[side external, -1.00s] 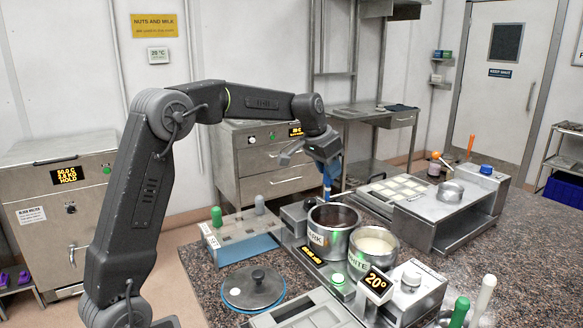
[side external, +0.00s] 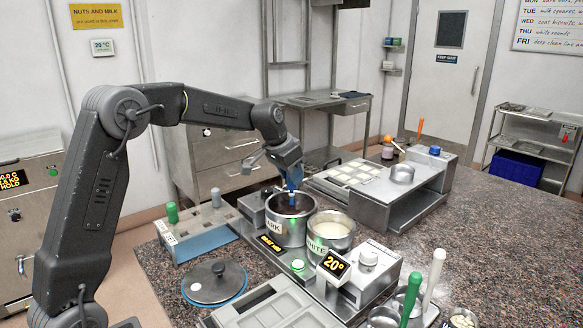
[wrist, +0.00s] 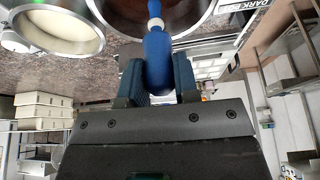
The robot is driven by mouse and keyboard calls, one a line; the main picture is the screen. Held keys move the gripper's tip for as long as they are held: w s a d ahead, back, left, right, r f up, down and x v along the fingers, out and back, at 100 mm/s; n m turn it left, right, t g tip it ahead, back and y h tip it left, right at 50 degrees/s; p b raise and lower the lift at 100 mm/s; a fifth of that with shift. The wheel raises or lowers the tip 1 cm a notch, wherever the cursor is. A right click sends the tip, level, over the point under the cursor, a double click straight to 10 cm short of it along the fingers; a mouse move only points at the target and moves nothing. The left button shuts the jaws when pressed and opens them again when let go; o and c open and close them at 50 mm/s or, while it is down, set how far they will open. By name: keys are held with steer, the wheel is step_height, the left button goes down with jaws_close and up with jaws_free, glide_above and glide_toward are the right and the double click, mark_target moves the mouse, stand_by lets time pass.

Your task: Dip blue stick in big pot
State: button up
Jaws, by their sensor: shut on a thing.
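The big pot (side external: 285,234) is a steel pot with dark brown contents. It also shows at the top of the wrist view (wrist: 205,25). My gripper (side external: 287,168) is above the pot, pointing down. In the wrist view its fingers (wrist: 157,82) are shut on the blue stick (wrist: 157,62), with the handle between them. The stick (side external: 292,186) is roughly upright, its pale collar and lower end over the pot's mouth, seemingly at or below rim level. I cannot tell whether the tip touches the brown contents.
A smaller pot of white contents (side external: 331,243) stands close beside the big pot. A rack with green and grey handles (side external: 198,233) is left, a round lid (side external: 214,284) in front, a tray of pale squares (side external: 352,173) behind.

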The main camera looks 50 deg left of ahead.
mark_target(291, 189)
steer(key=shift+f, duration=2.35)
steer(key=shift+r, duration=0.1)
steer(key=shift+r, duration=3.65)
steer(key=shift+r, duration=2.05)
